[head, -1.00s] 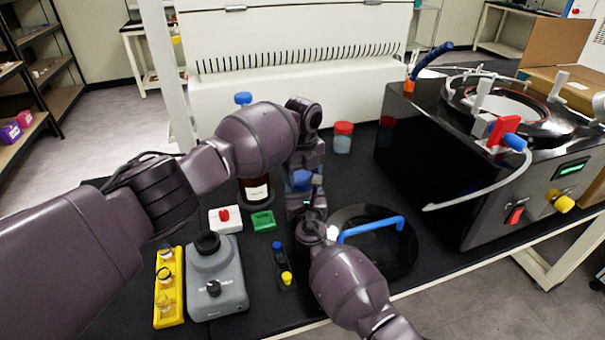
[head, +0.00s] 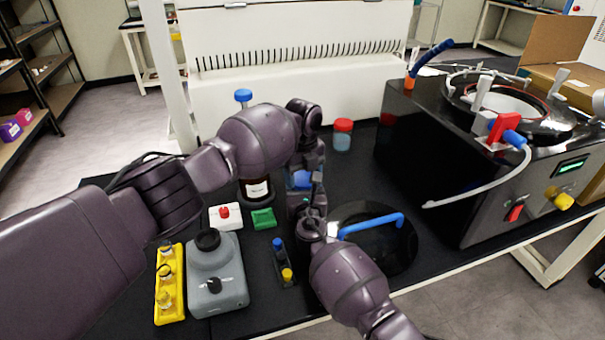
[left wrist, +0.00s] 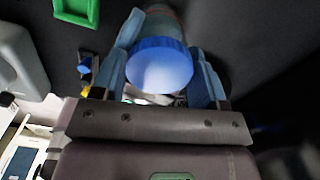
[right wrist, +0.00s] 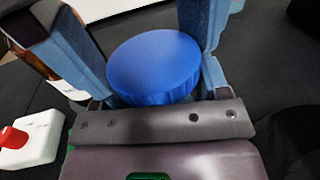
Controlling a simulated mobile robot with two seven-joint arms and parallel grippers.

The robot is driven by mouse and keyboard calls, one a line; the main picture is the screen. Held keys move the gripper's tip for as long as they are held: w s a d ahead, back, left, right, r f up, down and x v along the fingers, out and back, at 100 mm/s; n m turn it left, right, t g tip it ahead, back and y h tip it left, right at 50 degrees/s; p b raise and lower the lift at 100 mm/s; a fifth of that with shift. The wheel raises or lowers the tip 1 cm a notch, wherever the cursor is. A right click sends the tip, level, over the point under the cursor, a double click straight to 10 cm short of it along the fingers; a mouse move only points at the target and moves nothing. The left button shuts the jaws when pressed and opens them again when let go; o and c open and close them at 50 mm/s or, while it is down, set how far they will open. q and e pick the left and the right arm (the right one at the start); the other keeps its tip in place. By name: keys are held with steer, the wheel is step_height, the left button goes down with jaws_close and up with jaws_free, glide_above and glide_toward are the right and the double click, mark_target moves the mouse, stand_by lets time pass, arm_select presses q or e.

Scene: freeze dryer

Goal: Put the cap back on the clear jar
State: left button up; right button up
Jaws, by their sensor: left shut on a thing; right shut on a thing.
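The blue cap (head: 302,179) sits between my two grippers, its top facing up. My left gripper (head: 306,168) comes down from above with its fingers on both sides of the cap, which also shows in the left wrist view (left wrist: 160,65) and right wrist view (right wrist: 155,68). The clear jar (left wrist: 166,20) shows partly behind the cap in the left wrist view; most of it is hidden. My right gripper (head: 307,203) reaches in from the near side, shut at the jar below the cap. Whether the cap is fully seated cannot be told.
A black round lid with a blue handle (head: 372,226) lies right of the grippers. A green tray (head: 263,218), a red-button box (head: 225,216), a brown bottle (head: 256,190) and a grey device (head: 216,280) stand left. A red-capped jar (head: 342,135) stands behind.

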arm_select(q)
steer(key=shift+s+a+f, duration=0.15)
steer(key=shift+f, duration=0.35)
steer(key=shift+r, duration=0.1)
steer(key=shift+r, duration=0.4)
steer(key=shift+r, duration=0.55)
steer(key=shift+f, duration=1.2)
stand_by(1.1)
stand_by(0.4)
steer(key=shift+r, duration=0.45)
steer(key=shift+d+r, duration=0.25)
steer(key=shift+r, duration=0.45)
